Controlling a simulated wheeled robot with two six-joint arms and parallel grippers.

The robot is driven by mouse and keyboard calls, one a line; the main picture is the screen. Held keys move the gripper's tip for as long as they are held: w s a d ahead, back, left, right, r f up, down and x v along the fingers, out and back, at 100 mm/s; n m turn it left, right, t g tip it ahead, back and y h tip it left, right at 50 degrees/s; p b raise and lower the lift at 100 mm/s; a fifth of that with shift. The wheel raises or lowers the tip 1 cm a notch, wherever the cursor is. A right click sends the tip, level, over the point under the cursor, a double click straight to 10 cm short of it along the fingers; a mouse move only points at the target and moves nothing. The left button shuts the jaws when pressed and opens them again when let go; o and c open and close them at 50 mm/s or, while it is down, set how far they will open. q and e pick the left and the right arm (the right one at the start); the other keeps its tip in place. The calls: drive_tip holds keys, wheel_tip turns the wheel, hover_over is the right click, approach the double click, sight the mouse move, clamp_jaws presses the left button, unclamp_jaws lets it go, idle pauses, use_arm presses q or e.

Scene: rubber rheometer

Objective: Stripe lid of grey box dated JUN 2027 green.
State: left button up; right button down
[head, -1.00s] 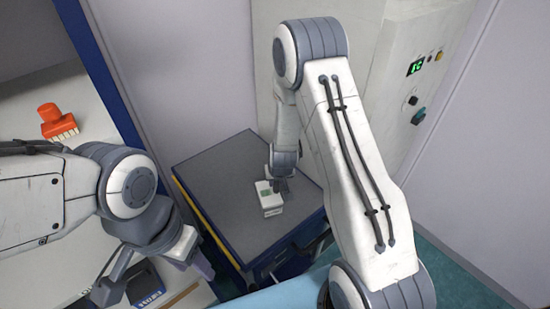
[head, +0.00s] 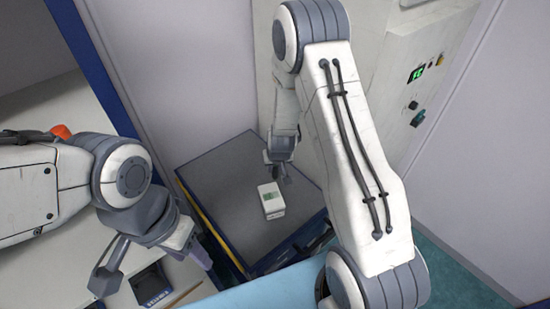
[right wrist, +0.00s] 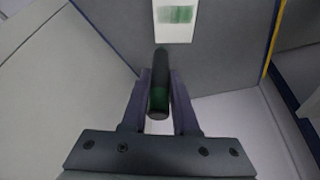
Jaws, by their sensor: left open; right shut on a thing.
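A pale grey-white box (head: 273,209) sits on the dark grey cabinet top, with a green patch on its lid. In the right wrist view the box (right wrist: 175,33) shows at the top with streaky green marks on its lid. No date is readable. My right gripper (head: 279,174) is just behind the box in the head view, apart from it. In the right wrist view it is shut on a dark marker with a green band (right wrist: 160,98), whose far end points toward the box. My left gripper (head: 155,264) is open and empty, over the white bench at left.
The cabinet top (head: 217,175) is clear around the box and has a yellow strip along its left edge. An orange brush (head: 61,131) is mostly hidden behind my left arm. A dark device (head: 150,285) lies on the bench. A grey machine stands behind my right arm.

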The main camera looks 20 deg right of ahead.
wheel_tip(320, 180, up, 2)
drive_tip(key=shift+p, duration=0.6)
